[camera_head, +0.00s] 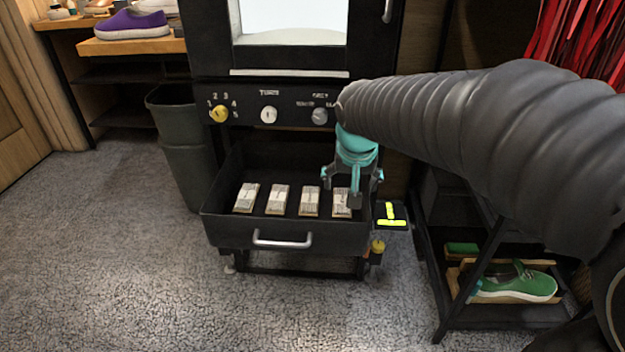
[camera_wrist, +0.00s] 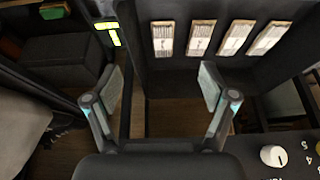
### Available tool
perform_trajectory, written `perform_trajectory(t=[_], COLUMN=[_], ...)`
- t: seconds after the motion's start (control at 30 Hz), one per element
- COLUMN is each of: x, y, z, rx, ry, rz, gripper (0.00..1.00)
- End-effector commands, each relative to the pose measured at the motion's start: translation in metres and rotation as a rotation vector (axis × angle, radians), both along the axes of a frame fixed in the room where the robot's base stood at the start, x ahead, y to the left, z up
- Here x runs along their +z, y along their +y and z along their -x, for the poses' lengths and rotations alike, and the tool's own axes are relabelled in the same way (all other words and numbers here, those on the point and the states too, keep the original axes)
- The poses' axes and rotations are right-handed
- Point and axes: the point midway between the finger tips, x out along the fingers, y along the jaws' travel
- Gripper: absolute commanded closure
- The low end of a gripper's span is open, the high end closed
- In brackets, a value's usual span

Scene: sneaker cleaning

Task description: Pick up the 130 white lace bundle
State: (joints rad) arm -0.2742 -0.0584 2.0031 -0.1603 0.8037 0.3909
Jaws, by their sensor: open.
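Several white lace bundles lie in a row in the open black drawer (camera_head: 283,236) of the machine. From left to right in the head view they are a first bundle (camera_head: 246,198), a second (camera_head: 277,200), a third (camera_head: 309,202) and a fourth (camera_head: 341,203), partly behind my gripper. My gripper (camera_head: 354,195) is open and empty, above the drawer's right end. In the wrist view the bundles, such as the nearest one (camera_wrist: 163,39), lie beyond the fingertips of my gripper (camera_wrist: 160,80). I cannot read a number on any bundle.
The drawer's front wall has a metal handle (camera_head: 282,241). A panel with several knobs (camera_head: 268,115) sits above the drawer. A dark bin (camera_head: 187,150) stands left, and a rack with a green shoe (camera_head: 520,284) right. The carpet in front is clear.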

Motion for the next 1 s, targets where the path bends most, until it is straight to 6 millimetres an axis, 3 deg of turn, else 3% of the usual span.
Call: perform_trajectory(t=[0.03, 0.2, 0.4, 0.57, 1.0], x=[-0.004, -0.024, -0.040, -0.053, -0.118], y=[0.014, 0.054, 0.081, 0.087, 0.086], z=[-0.017, -0.061, -0.086, -0.094, -0.121], rx=[0.003, -0.001, -0.005, -0.008, -0.007], ry=[0.011, 0.020, 0.022, 0.024, 0.024], rz=[0.002, 0.004, 0.006, 0.005, 0.006], gripper=[0.17, 0.17, 0.17, 0.17, 0.17])
